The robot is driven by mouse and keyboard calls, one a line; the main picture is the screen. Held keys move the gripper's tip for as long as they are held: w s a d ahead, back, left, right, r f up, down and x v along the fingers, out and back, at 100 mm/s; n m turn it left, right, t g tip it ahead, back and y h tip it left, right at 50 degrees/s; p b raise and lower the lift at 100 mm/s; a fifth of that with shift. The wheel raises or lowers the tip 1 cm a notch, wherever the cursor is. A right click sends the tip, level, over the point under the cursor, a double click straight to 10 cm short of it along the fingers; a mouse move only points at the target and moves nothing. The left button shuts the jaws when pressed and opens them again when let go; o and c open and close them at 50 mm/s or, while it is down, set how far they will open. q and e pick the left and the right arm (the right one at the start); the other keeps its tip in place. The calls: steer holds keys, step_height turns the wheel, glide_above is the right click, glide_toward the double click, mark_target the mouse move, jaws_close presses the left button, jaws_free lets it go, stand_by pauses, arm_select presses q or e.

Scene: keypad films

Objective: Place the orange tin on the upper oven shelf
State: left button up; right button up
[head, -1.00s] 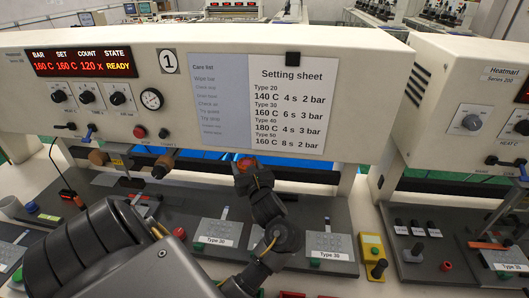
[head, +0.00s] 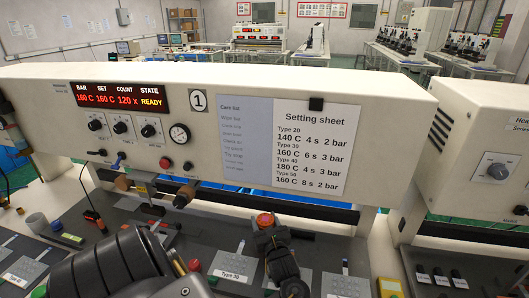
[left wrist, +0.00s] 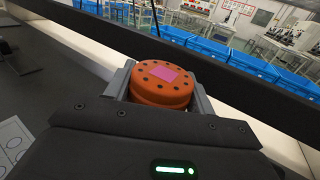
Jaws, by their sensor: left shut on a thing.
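The orange tin (left wrist: 158,94) is round, with a ring of dark holes and a pink square on its top. My left gripper (left wrist: 161,82) is shut on it, with one grey finger on each side. In the head view the tin (head: 265,219) shows small at the end of my left gripper (head: 267,224), just below the lower edge of the white press panel, under the setting sheet. No oven shelf can be made out in either view. My right gripper is not in view.
The white press panel (head: 110,145) spans the head view with knobs, a gauge and a lit display (head: 118,97). Grey plates, including one labelled Type 30 (head: 232,268), lie on the dark bench below. Blue bins (left wrist: 222,57) and workbenches stand beyond in the wrist view.

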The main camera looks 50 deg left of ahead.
arm_select(q)
steer(key=shift+f, duration=0.1)
steer(key=o, duration=1.1)
steer(key=shift+s+d, duration=0.1)
steer(key=shift+d, duration=0.1)
steer(key=b+v, duration=0.1)
steer(key=v, duration=0.5)
steer(key=shift+s+d+b, duration=0.1)
steer(key=shift+d+b, duration=0.05)
steer(key=shift+b, duration=0.2)
steer(key=shift+s+d, duration=0.2)
steer(key=shift+d, duration=0.15)
